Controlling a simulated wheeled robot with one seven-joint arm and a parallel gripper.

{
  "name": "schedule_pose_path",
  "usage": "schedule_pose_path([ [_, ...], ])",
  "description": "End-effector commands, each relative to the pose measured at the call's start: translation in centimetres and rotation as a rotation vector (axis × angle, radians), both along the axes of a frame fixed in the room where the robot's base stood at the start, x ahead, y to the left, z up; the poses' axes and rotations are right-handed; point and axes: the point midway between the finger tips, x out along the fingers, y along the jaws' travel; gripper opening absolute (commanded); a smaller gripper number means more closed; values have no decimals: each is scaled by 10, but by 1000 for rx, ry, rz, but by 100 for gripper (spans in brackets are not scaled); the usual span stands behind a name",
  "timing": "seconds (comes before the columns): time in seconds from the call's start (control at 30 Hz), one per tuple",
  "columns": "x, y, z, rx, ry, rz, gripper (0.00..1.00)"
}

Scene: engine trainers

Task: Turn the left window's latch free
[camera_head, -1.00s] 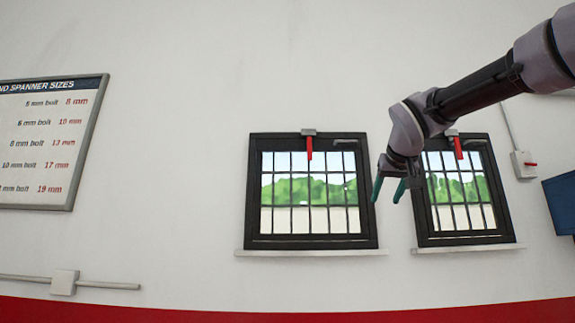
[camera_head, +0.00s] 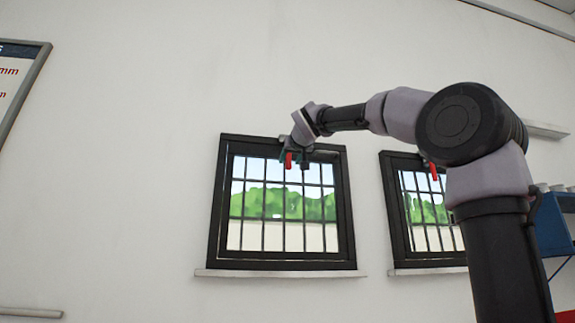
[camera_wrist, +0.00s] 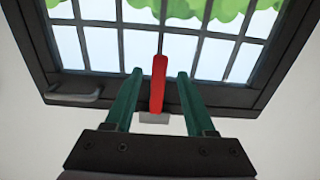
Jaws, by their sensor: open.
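The left window (camera_head: 213,215) has a dark frame with bars and a red latch (camera_head: 288,160) hanging down from the middle of its top edge. My gripper (camera_head: 294,160) is at this latch in the head view. In the wrist view, the red latch (camera_wrist: 158,84) lies between the two green fingers of my gripper (camera_wrist: 159,75). The fingers are open, with a gap on each side of the latch. The latch's grey mount (camera_wrist: 154,118) shows at its base, on the frame's top rail.
A grey handle (camera_wrist: 74,94) sits beside the latch on the window's top rail. The right window (camera_head: 396,215), with its own red latch (camera_head: 434,172), is partly behind my arm. A blue shelf (camera_head: 554,235) is at the far right.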

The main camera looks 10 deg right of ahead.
Motion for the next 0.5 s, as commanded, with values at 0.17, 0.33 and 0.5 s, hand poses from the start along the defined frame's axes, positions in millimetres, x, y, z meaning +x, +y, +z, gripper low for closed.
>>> schedule_pose_path([
  [0.17,25,0,0,0,0,0,55],
  [0.33,35,0,0,0,0,0,55],
  [0.5,35,0,0,0,0,0,55],
])
